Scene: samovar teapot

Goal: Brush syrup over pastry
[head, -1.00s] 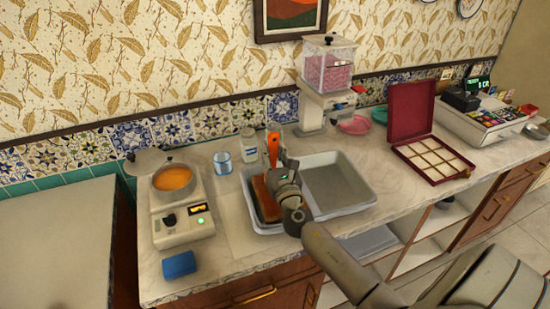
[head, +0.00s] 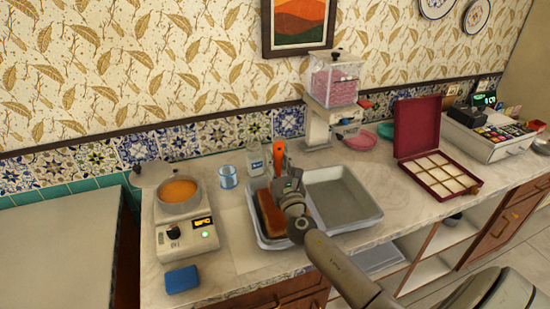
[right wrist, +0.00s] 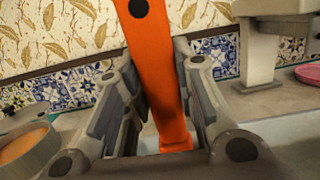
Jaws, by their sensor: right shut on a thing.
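My right gripper (head: 287,186) is shut on the orange handle of a brush (head: 278,158), held over the left tray. In the right wrist view the orange handle (right wrist: 160,75) stands nearly upright between the fingers. The brush's lower end is hidden. A brown, loaf-shaped pastry (head: 268,213) lies in the left tray, just left of my gripper and partly covered by it. Whether the brush touches it I cannot tell. A pot of orange syrup (head: 179,191) stands on a white heater at the left. My left gripper is not in view.
A second, empty tray (head: 341,194) adjoins on the right. A blue-rimmed cup (head: 228,177) and a white jar (head: 255,160) stand behind. A blue sponge (head: 182,279) lies at the front left. A pink-filled dispenser (head: 334,85) and an open red box (head: 417,145) stand further right.

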